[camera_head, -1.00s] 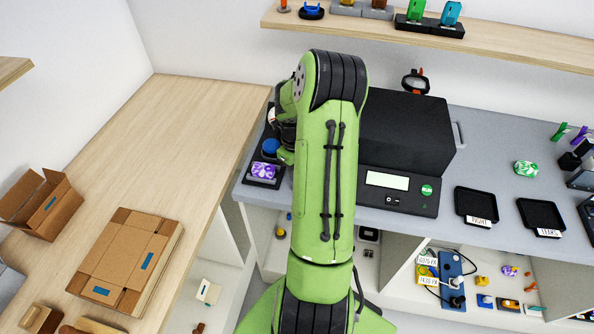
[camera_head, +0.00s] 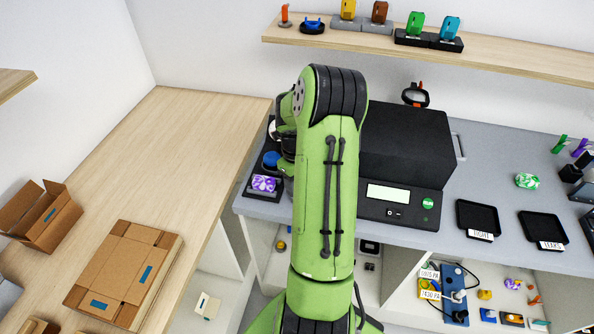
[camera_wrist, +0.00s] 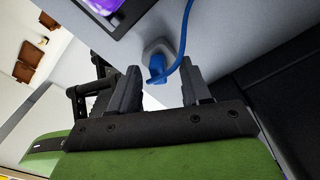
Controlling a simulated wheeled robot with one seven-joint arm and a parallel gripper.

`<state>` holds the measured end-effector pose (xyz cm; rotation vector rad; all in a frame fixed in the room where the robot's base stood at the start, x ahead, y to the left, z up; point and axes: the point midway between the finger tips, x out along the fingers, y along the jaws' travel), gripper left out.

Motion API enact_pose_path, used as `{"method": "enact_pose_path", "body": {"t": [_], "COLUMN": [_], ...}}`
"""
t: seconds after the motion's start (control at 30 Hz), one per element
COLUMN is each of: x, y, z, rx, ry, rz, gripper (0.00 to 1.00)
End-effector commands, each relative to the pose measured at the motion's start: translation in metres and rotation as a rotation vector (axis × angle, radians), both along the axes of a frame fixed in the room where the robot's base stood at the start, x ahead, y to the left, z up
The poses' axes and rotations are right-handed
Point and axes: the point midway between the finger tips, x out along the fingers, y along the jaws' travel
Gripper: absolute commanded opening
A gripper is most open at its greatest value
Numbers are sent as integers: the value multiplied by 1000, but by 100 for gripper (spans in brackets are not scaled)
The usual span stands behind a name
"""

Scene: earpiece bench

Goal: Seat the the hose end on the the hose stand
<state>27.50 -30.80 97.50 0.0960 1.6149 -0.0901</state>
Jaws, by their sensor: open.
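In the wrist view, a blue hose end (camera_wrist: 157,66) with a blue hose (camera_wrist: 186,30) running up from it is at a small grey stand (camera_wrist: 158,47) on the bench. I cannot tell whether it sits fully on the stand or only against it. My gripper (camera_wrist: 162,82) is open, with one dark finger on each side just below the hose end in the picture. No finger clearly touches it. In the head view my own arm hides the gripper, the hose end and the stand.
A purple-and-white piece in a black tray (camera_head: 250,190) lies at the bench's left end. A black box machine (camera_head: 405,145) with a display stands right of my arm. Two black trays (camera_head: 478,205) lie further right. Cardboard boxes (camera_head: 125,270) lie on the wooden table.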

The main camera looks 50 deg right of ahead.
Motion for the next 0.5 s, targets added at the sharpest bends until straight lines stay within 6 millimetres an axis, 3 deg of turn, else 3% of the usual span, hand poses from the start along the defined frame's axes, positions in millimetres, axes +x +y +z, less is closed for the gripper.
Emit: {"method": "enact_pose_path", "body": {"t": [0.3,0.5], "x": [5,7], "y": [-1,-1], "z": [88,134], "rx": [-7,-3], "ry": [-4,-3], "rz": [0,1], "gripper": [48,48]}}
